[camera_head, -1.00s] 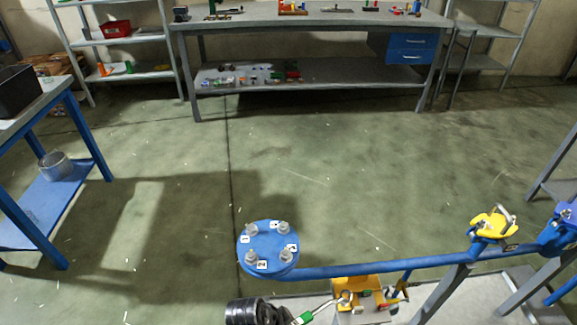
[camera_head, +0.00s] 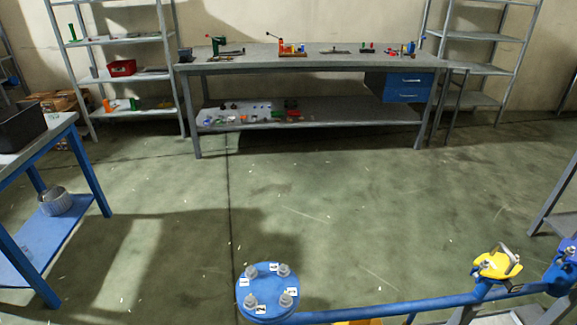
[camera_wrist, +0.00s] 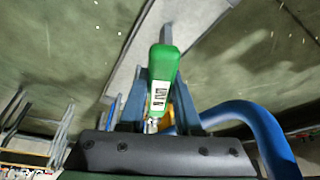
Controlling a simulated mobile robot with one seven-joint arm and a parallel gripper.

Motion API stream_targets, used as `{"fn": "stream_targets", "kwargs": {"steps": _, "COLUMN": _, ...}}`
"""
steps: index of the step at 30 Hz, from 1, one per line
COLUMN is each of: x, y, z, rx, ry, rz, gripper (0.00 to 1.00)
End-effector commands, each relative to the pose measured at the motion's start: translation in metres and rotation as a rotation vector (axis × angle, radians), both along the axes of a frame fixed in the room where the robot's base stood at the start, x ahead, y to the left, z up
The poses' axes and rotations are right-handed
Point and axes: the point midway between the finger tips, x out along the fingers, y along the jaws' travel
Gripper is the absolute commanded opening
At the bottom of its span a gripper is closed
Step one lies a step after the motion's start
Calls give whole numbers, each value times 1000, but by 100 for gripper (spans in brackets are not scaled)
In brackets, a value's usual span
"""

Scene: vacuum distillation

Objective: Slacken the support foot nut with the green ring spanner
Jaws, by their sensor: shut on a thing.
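The green ring spanner (camera_wrist: 162,78) shows in the wrist view, with a bright green grip and a white label with dark marks. My gripper (camera_wrist: 155,105) is shut on it; the dark jaws stand on either side of the spanner near its lower part. The ring end of the spanner cannot be made out clearly. My gripper is outside the head view. I cannot pick out the support foot nut in either view.
A blue flange (camera_head: 267,290) with several bolts and numbered tags ends a blue pipe (camera_head: 390,307) in the head view. A yellow valve handle (camera_head: 497,263) is on its right. A curved blue pipe (camera_wrist: 262,130) passes close to my gripper. A workbench (camera_head: 310,62) stands far back; the floor between is open.

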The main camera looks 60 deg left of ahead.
Motion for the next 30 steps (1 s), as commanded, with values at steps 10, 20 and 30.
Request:
{"fn": "stream_targets", "kwargs": {"steps": 10, "x": 1, "y": 1, "z": -7, "rx": 1, "ry": -2, "rz": 0, "gripper": 0}}
{"fn": "stream_targets", "kwargs": {"steps": 20, "x": 1, "y": 1, "z": -15, "rx": 2, "ry": -2, "rz": 1, "gripper": 0}}
{"fn": "stream_targets", "kwargs": {"steps": 30, "x": 1, "y": 1, "z": -23, "rx": 2, "ry": -3, "rz": 0, "gripper": 0}}
